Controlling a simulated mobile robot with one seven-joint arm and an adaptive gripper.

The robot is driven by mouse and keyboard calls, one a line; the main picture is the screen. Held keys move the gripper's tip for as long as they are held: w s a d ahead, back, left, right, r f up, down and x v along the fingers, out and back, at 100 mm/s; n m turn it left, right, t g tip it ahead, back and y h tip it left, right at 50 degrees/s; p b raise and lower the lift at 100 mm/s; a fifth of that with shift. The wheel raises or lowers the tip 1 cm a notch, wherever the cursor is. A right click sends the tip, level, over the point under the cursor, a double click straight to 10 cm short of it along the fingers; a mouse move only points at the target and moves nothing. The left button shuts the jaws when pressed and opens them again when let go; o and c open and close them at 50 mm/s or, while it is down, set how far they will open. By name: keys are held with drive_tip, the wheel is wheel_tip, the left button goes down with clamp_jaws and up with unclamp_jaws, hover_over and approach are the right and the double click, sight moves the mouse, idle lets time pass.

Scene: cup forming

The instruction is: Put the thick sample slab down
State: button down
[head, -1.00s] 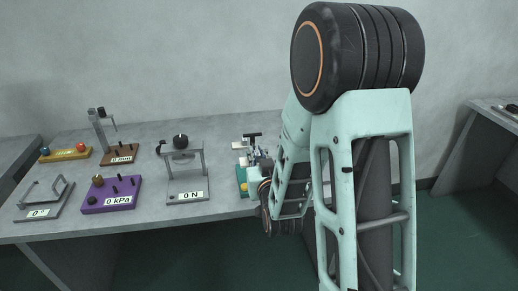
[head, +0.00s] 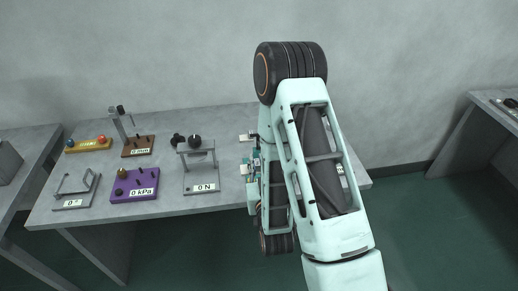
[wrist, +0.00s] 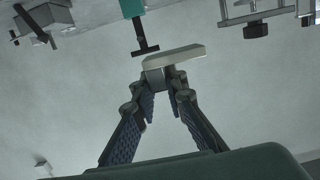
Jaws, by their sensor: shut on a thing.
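In the wrist view, my gripper (wrist: 164,84) is shut on the pale grey thick sample slab (wrist: 174,57). The slab lies across the fingertips and sticks out to the right. A dark T-shaped part (wrist: 145,49) on a teal piece appears close beside the slab; I cannot tell whether they touch. In the head view, my arm covers most of the gripper, and I cannot make out the slab for certain there.
On the grey table (head: 90,222) stand a 0 N press frame (head: 201,189), a purple 0 kPa box (head: 134,186), a brown-based gauge stand (head: 138,146), a yellow button bar (head: 88,145) and a grey handled frame (head: 76,192). Bare tabletop lies between them.

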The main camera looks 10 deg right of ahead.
drive_tip(key=shift+s+a+r+p, duration=0.2)
drive_tip(key=shift+s+r+p, duration=0.05)
drive_tip(key=shift+s+p, duration=0.2)
drive_tip(key=shift+s+a+r+p, duration=0.2)
drive_tip(key=shift+s+p, duration=0.25)
drive_tip(key=w+d+r, duration=0.2)
drive_tip(key=w+r, duration=0.3)
drive_tip(key=r, duration=0.4)
drive_tip(key=w+d+r, duration=0.3)
drive_tip(key=w+r, duration=0.2)
drive_tip(key=r, duration=0.5)
drive_tip(key=shift+w, duration=0.3)
drive_tip(key=shift+d+f, duration=0.1)
drive_tip(key=s+a+f, duration=0.1)
drive_tip(key=s+f, duration=0.2)
drive_tip(key=f, duration=0.3)
drive_tip(key=s+a+f, duration=0.2)
drive_tip(key=s+f, duration=0.1)
drive_tip(key=f, duration=0.3)
drive_tip(key=s+a+f, duration=0.2)
drive_tip(key=s+f, duration=0.1)
drive_tip(key=f, duration=0.3)
drive_tip(key=shift+s, duration=0.2)
drive_tip(key=shift+s+a+f, duration=0.15)
drive_tip(key=shift+s+f, duration=0.3)
drive_tip(key=shift+s, duration=0.2)
drive_tip(key=shift+w, duration=0.1)
